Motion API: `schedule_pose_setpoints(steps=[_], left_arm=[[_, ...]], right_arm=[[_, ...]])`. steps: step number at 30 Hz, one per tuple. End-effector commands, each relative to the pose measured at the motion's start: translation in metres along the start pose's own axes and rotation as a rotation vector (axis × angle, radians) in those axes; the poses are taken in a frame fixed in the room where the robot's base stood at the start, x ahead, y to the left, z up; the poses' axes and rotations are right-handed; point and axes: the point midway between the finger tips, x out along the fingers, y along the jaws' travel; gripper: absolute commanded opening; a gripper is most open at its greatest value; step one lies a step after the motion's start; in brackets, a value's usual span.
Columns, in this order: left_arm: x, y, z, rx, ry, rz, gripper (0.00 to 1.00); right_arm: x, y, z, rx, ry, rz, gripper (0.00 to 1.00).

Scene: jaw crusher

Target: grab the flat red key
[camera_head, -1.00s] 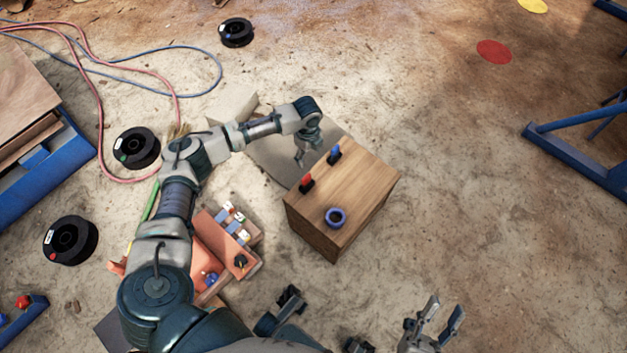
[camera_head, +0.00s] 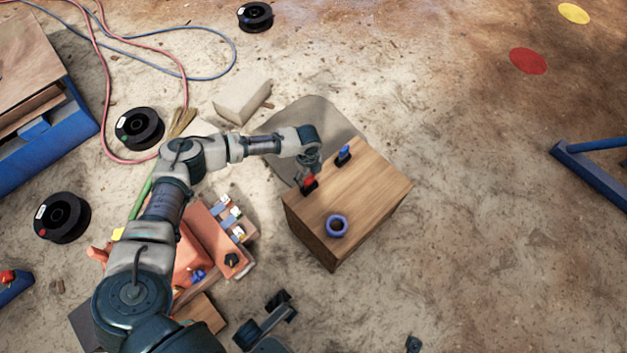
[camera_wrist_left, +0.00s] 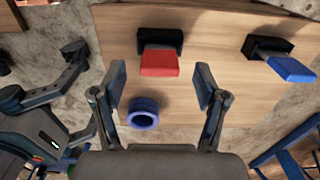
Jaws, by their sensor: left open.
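The flat red key (camera_head: 309,181) stands in a black holder on the wooden box (camera_head: 370,192), near its left edge. In the left wrist view the red key (camera_wrist_left: 159,63) juts from its black holder (camera_wrist_left: 159,41), above and between my fingertips. My left gripper (camera_head: 306,172) is at the key in the head view, partly hidden by its own wrist. In the left wrist view the left gripper (camera_wrist_left: 158,88) is open, a finger to each side, with nothing held.
A blue key (camera_head: 344,153) in a black holder and a blue ring (camera_head: 337,226) share the box top. An orange toolbox (camera_head: 190,255) with small items stands left of the box.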

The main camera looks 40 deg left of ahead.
Motion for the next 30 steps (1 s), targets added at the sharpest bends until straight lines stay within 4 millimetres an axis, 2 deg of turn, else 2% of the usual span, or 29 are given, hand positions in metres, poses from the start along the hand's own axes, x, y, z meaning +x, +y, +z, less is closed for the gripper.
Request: schedule_pose_setpoints(steps=[1, 3, 12, 14, 21, 30], left_arm=[[0.0177, 0.0029, -0.0002, 0.001, 0.0, 0.011, 0.73], [0.0239, 0.0023, -0.0004, 0.001, 0.0, 0.009, 0.73], [0.0217, 0.0004, -0.001, 0.001, -0.002, -0.001, 0.73], [0.0221, 0.0004, -0.0008, 0.001, -0.002, -0.001, 0.6], [0.0234, 0.0007, -0.0001, 0.0, 0.0, 0.001, 0.01], [0.0214, 0.0007, 0.0002, 0.0, -0.001, 0.001, 0.01]], right_arm=[[-0.006, 0.0021, 0.0085, 0.0, -0.007, 0.002, 0.4], [-0.0052, 0.003, 0.0114, -0.001, -0.004, 0.0, 0.4], [-0.0015, 0.0042, 0.0101, -0.001, 0.003, -0.002, 0.4], [-0.0014, 0.0039, 0.0135, -0.002, -0.002, -0.002, 0.4], [-0.0016, 0.0036, 0.0159, -0.002, -0.005, -0.002, 0.4], [0.0001, 0.0032, 0.0142, -0.001, 0.0, -0.003, 0.4]])
